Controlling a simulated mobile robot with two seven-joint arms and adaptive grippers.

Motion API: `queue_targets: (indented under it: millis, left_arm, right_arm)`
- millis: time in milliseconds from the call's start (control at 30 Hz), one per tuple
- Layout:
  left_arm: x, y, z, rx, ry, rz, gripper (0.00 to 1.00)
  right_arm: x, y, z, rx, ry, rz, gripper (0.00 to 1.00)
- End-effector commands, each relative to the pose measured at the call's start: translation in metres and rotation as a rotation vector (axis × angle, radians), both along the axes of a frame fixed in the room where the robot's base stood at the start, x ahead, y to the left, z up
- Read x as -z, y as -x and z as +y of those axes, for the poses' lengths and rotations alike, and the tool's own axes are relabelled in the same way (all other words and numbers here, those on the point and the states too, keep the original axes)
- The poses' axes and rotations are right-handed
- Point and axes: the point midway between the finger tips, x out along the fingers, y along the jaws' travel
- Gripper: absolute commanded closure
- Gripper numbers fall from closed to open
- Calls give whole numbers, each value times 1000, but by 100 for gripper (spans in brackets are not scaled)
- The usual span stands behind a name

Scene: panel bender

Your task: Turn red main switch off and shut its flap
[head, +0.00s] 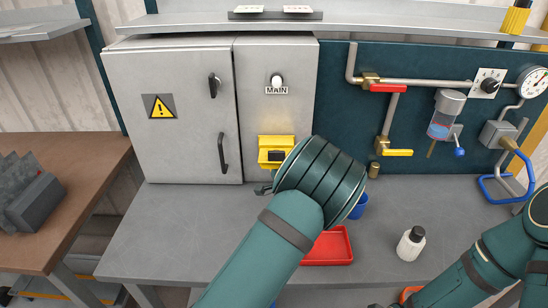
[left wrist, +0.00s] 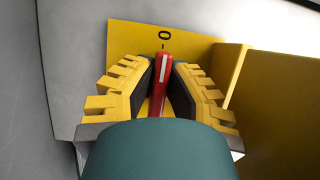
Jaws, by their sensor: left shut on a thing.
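The red switch handle (left wrist: 161,85) stands upright in the left wrist view, its white mark in line with the "0" on the yellow switch plate (left wrist: 125,45). My left gripper (left wrist: 164,92) is shut on the handle, with a dark pad on each side. A yellow panel (left wrist: 285,95) stands out from the plate on the right and looks like the open flap. In the head view the yellow switch unit (head: 265,145) is low on the grey cabinet, right of its door. My left wrist covers the space in front of it and hides the handle. My right gripper does not show.
A red tray (head: 330,248), a blue cup (head: 358,207) and a white bottle (head: 410,245) are on the bench right of my left wrist. Pipes and valves (head: 390,88) are on the wall at right.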

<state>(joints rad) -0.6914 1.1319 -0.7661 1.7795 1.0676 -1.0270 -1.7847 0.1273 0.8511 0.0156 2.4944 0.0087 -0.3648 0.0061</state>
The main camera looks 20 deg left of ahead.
Motion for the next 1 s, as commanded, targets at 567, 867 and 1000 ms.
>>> queue_targets:
  millis: [567,867,1000]
  left_arm:
    - [-2,-1,1,0,8,-6,56]
    - [0,0,0,0,2,-3,56]
    - [1,0,-1,1,-64,16,56]
  right_arm:
    - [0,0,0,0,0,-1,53]
    - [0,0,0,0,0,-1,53]
    - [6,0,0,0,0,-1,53]
